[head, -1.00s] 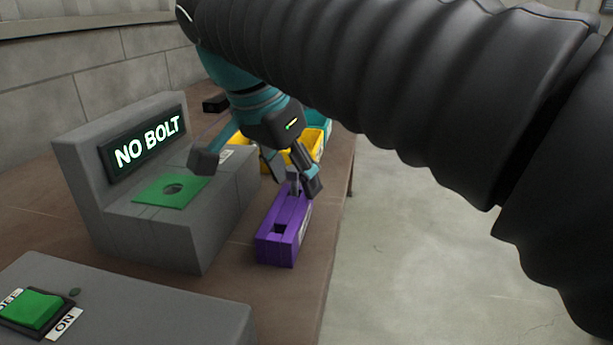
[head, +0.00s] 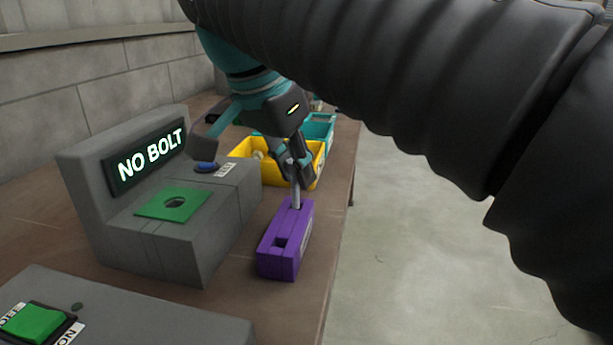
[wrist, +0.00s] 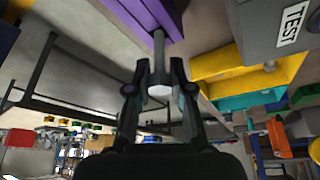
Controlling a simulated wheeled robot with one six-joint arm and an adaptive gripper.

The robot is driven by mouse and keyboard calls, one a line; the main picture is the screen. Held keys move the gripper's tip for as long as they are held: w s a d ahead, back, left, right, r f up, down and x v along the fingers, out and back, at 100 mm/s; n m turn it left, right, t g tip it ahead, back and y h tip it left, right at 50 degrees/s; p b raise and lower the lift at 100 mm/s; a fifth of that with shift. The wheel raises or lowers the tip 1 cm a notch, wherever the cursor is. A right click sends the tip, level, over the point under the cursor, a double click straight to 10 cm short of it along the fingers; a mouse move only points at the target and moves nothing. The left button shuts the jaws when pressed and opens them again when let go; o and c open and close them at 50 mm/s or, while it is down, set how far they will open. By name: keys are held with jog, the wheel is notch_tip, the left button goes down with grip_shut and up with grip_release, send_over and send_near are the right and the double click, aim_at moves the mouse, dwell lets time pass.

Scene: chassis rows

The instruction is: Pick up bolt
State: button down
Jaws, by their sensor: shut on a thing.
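The bolt (head: 296,192) is a grey metal pin with a wider head. It stands upright at the far end of the purple block (head: 279,263), with its lower end at or in the block's top. My gripper (head: 297,168) is above the block and shut on the bolt's upper part. In the wrist view the bolt's shaft (wrist: 159,50) runs between my fingers to the purple block (wrist: 125,18), and its pale head (wrist: 160,89) shows between the fingertips. Whether its lower tip is clear of the block is hidden.
A grey test machine (head: 182,256) with a "NO BOLT" display (head: 150,156) and a green holed plate (head: 172,204) stands left of the block. A yellow bin (head: 270,178) and a teal bin (head: 318,130) are behind. The table's right edge is close to the block.

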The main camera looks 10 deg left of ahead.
jog(key=w+d+r, duration=0.1)
jog(key=d+r, duration=0.7)
jog(key=d, duration=0.3)
jog(key=shift+d, duration=0.3)
